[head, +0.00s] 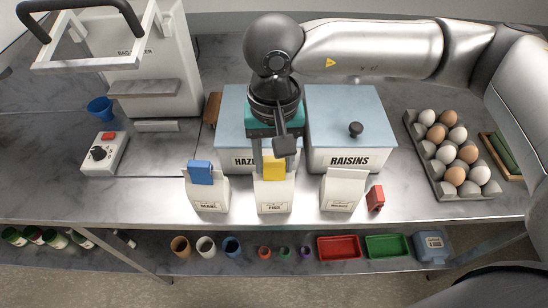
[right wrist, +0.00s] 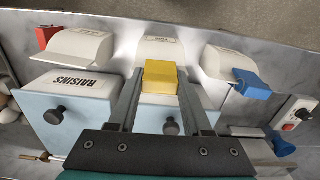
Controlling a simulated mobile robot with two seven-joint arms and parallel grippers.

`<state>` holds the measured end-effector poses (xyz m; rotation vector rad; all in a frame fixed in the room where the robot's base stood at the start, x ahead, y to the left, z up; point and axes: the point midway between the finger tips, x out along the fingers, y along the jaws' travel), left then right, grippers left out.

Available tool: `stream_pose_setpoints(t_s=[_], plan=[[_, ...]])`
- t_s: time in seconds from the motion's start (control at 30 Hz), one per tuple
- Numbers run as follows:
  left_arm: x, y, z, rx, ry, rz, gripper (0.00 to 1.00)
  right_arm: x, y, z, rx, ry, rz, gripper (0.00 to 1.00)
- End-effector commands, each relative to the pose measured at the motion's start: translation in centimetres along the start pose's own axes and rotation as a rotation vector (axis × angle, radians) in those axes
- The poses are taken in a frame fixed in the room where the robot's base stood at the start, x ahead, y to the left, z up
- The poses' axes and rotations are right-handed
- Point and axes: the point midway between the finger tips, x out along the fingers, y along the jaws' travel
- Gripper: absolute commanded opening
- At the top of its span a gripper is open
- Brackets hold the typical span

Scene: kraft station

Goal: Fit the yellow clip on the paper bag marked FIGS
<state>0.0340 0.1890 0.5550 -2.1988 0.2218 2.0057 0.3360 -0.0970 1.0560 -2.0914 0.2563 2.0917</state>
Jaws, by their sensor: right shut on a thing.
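The white paper bag marked FIGS (head: 274,198) stands upright at the front of the bench, in the middle of three bags. My right gripper (head: 274,156) reaches down over it and is shut on the yellow clip (head: 273,170). In the right wrist view the clip (right wrist: 161,77) sits between the fingertips, at the top edge of the FIGS bag (right wrist: 162,52). The clip overlaps the bag's top; I cannot tell how deep it sits over the fold. My left gripper is out of view.
A bag with a blue clip (head: 200,172) stands to the left. Another bag (head: 342,190) stands to the right, beside a red clip (head: 375,198). Behind are blue-lidded bins, one marked RAISINS (head: 345,140). An egg tray (head: 452,155) is at right. The bench's front edge is close.

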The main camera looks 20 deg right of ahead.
Motion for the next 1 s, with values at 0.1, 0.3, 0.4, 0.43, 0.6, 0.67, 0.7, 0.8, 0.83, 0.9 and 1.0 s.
stream_pose_setpoints(t_s=[0.1, 0.3, 0.4, 0.43, 0.6, 0.67, 0.7, 0.8, 0.83, 0.9, 1.0], plan=[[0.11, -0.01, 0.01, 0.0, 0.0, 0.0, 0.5, 0.06, -0.01, 0.0, 0.0, 0.0, 0.0, 0.0], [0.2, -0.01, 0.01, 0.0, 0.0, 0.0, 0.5, 0.14, -0.02, 0.0, 0.0, 0.0, 0.0, 0.0], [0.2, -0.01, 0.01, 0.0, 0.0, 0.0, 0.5, 0.14, -0.01, 0.0, 0.0, 0.0, 0.0, 0.0], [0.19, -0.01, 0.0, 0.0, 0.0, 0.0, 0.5, 0.15, -0.01, 0.0, 0.0, 0.0, 0.0, 0.0], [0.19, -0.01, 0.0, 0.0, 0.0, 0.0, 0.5, 0.17, 0.0, 0.01, 0.0, 0.0, 0.0, 0.68], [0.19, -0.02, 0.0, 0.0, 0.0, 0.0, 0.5, 0.17, 0.0, 0.01, 0.0, 0.0, 0.0, 0.75], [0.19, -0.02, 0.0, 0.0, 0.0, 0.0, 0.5, 0.18, 0.01, 0.01, 0.0, 0.0, 0.001, 0.8], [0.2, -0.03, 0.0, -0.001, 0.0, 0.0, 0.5, 0.19, 0.02, 0.01, 0.0, -0.001, 0.001, 0.84], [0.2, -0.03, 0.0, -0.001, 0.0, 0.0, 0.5, 0.19, 0.02, 0.01, 0.0, -0.001, 0.001, 0.84], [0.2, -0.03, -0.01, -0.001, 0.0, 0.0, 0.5, 0.2, 0.02, 0.02, 0.0, -0.001, 0.001, 0.84], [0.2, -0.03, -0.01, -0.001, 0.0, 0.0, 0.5, 0.22, 0.03, 0.02, 0.0, -0.001, 0.001, 0.94]])
